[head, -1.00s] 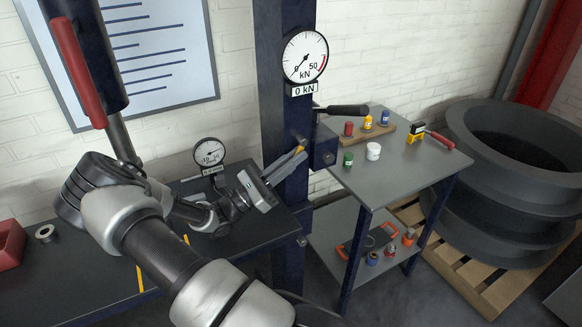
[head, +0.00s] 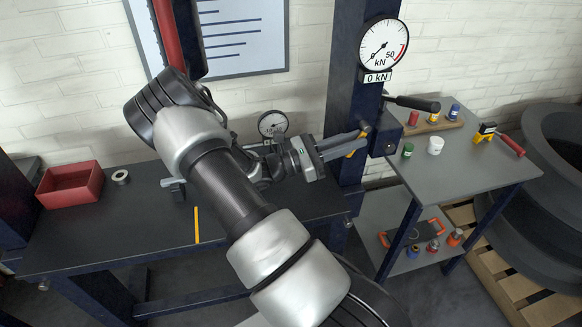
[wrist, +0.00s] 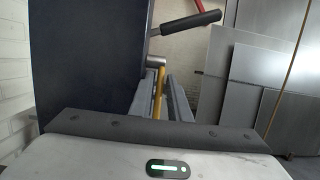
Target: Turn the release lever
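The release lever appears to be the slim yellow lever (wrist: 158,92) by the dark blue column; its far end meets a round metal pivot (wrist: 156,61). In the head view its yellow part (head: 358,148) shows at my fingertips. My gripper (head: 352,143) reaches right to the column. In the wrist view my two grey fingers (wrist: 164,95) stand close together on either side of the yellow lever and look shut on it. The exact contact is partly hidden.
A black-handled lever (head: 412,103) sticks out above, near my fingers. The force gauge (head: 384,44) points near 0 above its "0 kN" label (head: 377,77). A grey side table (head: 470,170) with small bottles stands right. A dark bench (head: 100,225) holds a red bin (head: 70,185).

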